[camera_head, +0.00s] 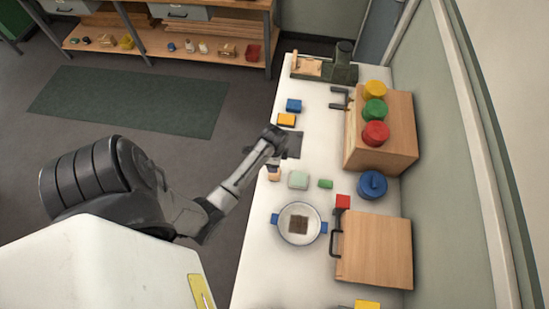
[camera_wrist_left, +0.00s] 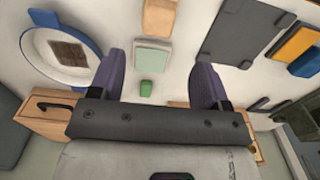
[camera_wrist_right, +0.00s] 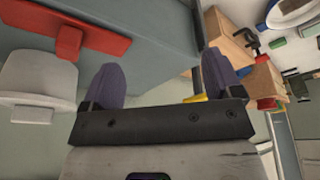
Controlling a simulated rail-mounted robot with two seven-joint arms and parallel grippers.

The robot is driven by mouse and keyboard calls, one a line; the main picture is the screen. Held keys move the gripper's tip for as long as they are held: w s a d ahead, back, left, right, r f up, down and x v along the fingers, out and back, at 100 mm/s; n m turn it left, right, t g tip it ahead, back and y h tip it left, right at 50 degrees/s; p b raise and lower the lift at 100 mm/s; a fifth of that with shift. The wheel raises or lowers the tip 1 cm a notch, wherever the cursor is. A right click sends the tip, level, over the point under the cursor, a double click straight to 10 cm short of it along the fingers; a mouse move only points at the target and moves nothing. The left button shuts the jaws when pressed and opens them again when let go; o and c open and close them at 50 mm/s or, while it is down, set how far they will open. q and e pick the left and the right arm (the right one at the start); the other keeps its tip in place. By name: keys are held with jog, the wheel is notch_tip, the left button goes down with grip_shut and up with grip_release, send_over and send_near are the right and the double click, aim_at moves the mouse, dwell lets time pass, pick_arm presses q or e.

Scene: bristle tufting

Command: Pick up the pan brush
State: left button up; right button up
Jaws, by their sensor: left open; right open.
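A small tan wooden item (camera_head: 274,174) lies near the table's left edge; it may be the pan brush, but bristles cannot be made out. It also shows at the top of the left wrist view (camera_wrist_left: 160,18), cut off by the frame. A pan (camera_head: 284,235) with blue handles holds a brown square patch (camera_head: 298,225). My left gripper (camera_wrist_left: 160,72) is open and empty above the table, with the pale green block (camera_wrist_left: 152,55) and small green block (camera_wrist_left: 147,89) showing between its fingers. My right gripper (camera_wrist_right: 161,66) is open and empty, away from these things.
A dark mat (camera_head: 293,146) lies beside the left gripper, with yellow (camera_head: 286,119) and blue (camera_head: 293,105) blocks beyond. Wooden boxes (camera_head: 375,250), a red block (camera_head: 343,201) and a blue lidded pot (camera_head: 372,184) stand on the right. White table shows between the small items.

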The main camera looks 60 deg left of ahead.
pick_arm(q)
notch_tip(320, 180, down, 6)
jog(key=shift+r+b, duration=0.1)
jog(key=shift+b, duration=0.2)
jog(key=shift+d+f, duration=0.15)
jog(key=shift+f, duration=2.5)
jog(key=shift+c, duration=0.3)
jog(key=c, duration=1)
jog(key=shift+o, duration=0.2)
jog(key=shift+r, duration=0.15)
notch_tip(320, 180, up, 4)
jog(key=shift+r, duration=0.15)
jog(key=w+d+r, duration=0.4)
jog(key=d+r, duration=0.2)
jog(key=d, duration=0.5)
jog(key=shift+r, duration=0.25)
